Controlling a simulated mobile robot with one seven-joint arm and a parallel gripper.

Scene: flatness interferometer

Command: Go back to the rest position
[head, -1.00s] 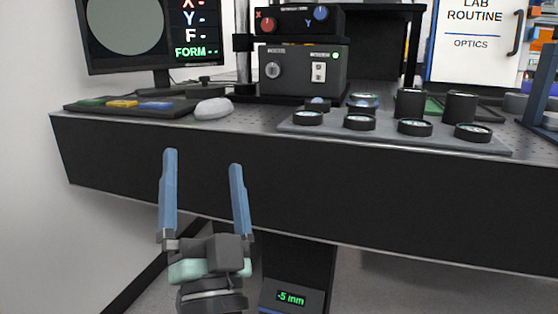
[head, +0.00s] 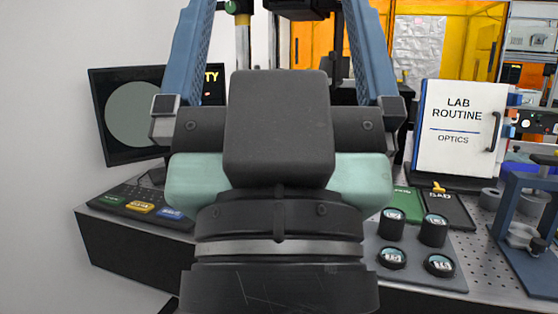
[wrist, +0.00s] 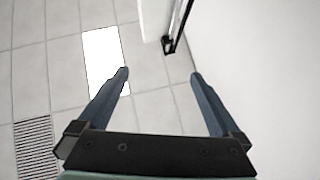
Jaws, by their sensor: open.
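My gripper (head: 279,8) fills the middle of the head view, close to the camera. Its two blue fingers point up and stand wide apart, with the tips at or beyond the top edge. In the wrist view the fingers of my gripper (wrist: 160,73) are spread with nothing between them, above a tiled floor (wrist: 70,60) and beside a white wall (wrist: 260,60). The gripper touches nothing that I can see. It hides much of the bench and the instrument behind it.
A monitor (head: 130,112) and a button panel (head: 130,200) are at the left. A tray (head: 425,272) with several round optics, a LAB ROUTINE binder (head: 458,130) and a blue stand (head: 520,225) are at the right. A floor grate (wrist: 35,150) shows below the wrist.

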